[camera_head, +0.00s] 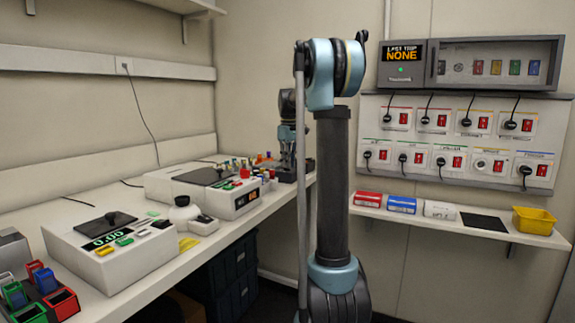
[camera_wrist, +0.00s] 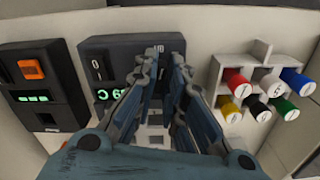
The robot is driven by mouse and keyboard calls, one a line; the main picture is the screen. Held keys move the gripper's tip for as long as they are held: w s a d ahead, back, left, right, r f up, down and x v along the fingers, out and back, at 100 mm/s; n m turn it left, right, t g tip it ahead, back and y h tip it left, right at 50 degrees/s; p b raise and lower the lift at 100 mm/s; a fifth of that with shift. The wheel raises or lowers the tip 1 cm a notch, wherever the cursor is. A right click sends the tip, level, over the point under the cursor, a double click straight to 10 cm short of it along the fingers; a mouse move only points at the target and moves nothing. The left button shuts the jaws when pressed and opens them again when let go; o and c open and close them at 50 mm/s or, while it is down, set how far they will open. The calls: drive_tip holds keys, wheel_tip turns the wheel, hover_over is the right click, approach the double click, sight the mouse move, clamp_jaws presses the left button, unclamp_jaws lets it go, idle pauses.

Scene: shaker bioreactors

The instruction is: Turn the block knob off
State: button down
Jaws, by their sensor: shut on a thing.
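A black block unit (camera_wrist: 98,58) with a 0/1 marking and a green readout fills the upper middle of the wrist view. My gripper (camera_wrist: 166,72) reaches over its right part, with the two blue-grey fingers close together at the unit's front. The fingers are shut on the knob, which they mostly hide, so I cannot read its setting. In the head view, my gripper end (camera_head: 288,148) is far back on the long bench, low over the dark units there, too small to show detail.
Left of the block unit is another black unit (camera_wrist: 42,85) with an orange switch. To the right stands a pale rack (camera_wrist: 262,58) with several coloured caps. A breaker panel (camera_head: 455,140) with plugs and red switches hangs on the right wall, above a shelf (camera_head: 440,222).

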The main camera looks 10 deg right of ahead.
drive_tip(key=shift+w+d+n, duration=0.1)
drive_tip(key=shift+w+n, duration=0.05)
drive_tip(key=shift+n, duration=1.15)
drive_tip(key=shift+r+n, duration=0.1)
drive_tip(key=shift+n, duration=0.2)
drive_tip(key=c, duration=1.7)
unclamp_jaws()
drive_tip(key=shift+o, duration=0.2)
wheel_tip(320, 180, up, 12)
